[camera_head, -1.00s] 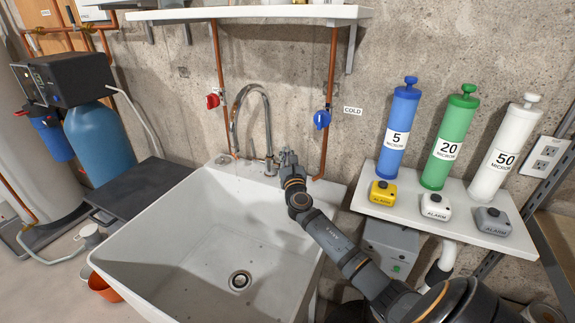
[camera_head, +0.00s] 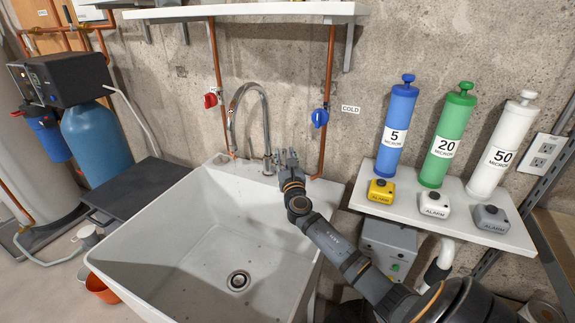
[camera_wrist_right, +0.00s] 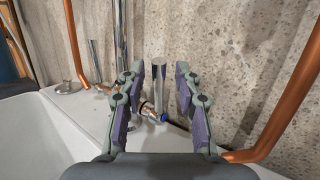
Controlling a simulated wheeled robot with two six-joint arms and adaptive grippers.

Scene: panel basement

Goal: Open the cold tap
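The chrome faucet (camera_head: 265,120) stands at the back of the white sink, its curved spout over the basin. In the right wrist view, an upright chrome lever (camera_wrist_right: 158,72) rises behind a short chrome body with a blue end cap (camera_wrist_right: 163,117), the cold-side handle. My right gripper (camera_head: 288,157) is beside the faucet's right side. In the wrist view, it (camera_wrist_right: 160,82) is open, with the lever seen between its fingers; contact is not clear. In the head view the gripper largely hides this handle. My left gripper is not in view.
A blue valve (camera_head: 320,117) sits on the copper pipe by the COLD label, a red valve (camera_head: 210,100) on the left pipe. The sink (camera_head: 200,235) is below. A shelf (camera_head: 440,208) with filters and alarms stands right. Small specks show in the basin.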

